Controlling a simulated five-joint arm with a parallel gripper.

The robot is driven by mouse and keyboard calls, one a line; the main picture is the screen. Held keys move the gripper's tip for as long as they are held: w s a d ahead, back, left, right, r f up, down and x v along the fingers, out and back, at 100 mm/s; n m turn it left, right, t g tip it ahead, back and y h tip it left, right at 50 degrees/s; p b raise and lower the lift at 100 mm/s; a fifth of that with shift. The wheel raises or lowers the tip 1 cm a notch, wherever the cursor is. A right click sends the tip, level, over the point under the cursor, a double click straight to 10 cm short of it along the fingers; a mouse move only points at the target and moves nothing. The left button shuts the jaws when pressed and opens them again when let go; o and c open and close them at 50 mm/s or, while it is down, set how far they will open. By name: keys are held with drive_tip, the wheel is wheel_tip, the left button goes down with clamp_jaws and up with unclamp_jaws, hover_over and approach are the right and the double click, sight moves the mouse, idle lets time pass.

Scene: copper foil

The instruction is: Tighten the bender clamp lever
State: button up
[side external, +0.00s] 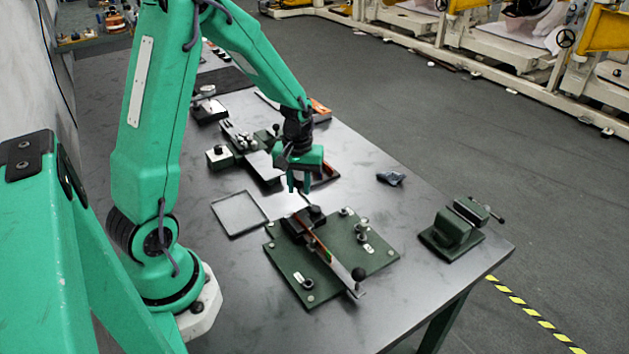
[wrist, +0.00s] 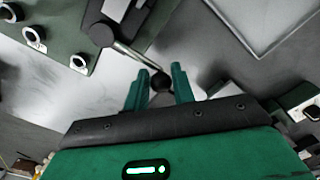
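The green bender plate (side external: 375,262) lies on the table with a black clamp block (side external: 297,229) and a copper-coloured strip (side external: 318,243) across it. In the wrist view, the clamp lever (wrist: 129,53) is a thin metal rod from a dark round pivot (wrist: 102,35) to a black ball knob (wrist: 161,84). My gripper (wrist: 158,75) is open, one finger on each side of the knob. I cannot tell if the fingers touch it. In the side view, my gripper (side external: 299,187) points down at the lever end beyond the clamp block, hiding the knob.
A shallow tray (side external: 239,230) lies to the left, a green vise (side external: 452,234) near the right corner. A small dark item (side external: 390,178) lies right of my gripper. Other green fixtures (side external: 221,156) stand behind.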

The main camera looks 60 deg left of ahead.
drive_tip(key=shift+o, duration=1.2)
drive_tip(key=shift+s, duration=0.15)
drive_tip(key=shift+r, duration=3.5)
